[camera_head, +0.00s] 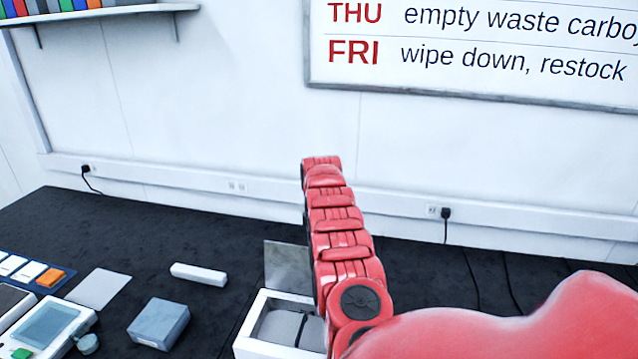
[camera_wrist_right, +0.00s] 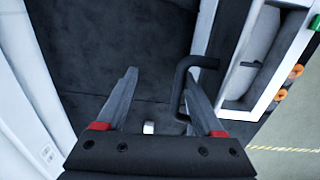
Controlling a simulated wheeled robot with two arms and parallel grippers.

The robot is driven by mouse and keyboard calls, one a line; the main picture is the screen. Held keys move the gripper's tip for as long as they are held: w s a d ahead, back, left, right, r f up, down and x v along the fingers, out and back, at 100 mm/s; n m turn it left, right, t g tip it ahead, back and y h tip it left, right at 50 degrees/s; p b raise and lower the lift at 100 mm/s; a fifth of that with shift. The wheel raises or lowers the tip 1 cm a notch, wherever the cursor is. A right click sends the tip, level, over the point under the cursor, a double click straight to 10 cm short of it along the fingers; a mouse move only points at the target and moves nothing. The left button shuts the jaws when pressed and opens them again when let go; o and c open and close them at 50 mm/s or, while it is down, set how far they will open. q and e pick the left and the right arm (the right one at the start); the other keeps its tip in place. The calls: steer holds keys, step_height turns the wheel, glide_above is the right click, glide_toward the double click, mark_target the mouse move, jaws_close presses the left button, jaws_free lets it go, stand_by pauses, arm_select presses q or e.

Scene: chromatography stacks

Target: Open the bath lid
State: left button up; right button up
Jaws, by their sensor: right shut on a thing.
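The white bath (camera_head: 262,345) stands at the bottom middle of the head view, its opening partly uncovered and its right side hidden by my right arm. A grey, see-through lid panel (camera_head: 287,266) stands raised at its far edge. The bath also shows at the right of the wrist view (camera_wrist_right: 238,72). A black bent handle (camera_wrist_right: 182,82) reaches from beside the bath to my right gripper (camera_wrist_right: 165,95), at the right finger. The gripper is shut on this handle, though the fingers look well apart. In the head view my red right arm hides this gripper. My left gripper is out of view.
A grey block (camera_head: 158,323), a white bar (camera_head: 198,274) and a device with a screen (camera_head: 50,328) lie left of the bath on the dark bench (camera_head: 150,230). The white wall with its socket rail (camera_head: 200,177) bounds the back.

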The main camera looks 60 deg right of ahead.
steer(key=shift+w+d+r, duration=0.15)
steer(key=shift+r, duration=0.15)
step_height(320, 180, up, 17)
steer(key=a+p, duration=0.1)
steer(key=p, duration=0.4)
steer(key=shift+s+a, duration=0.2)
steer(key=shift+s, duration=0.15)
steer(key=shift+f, duration=0.1)
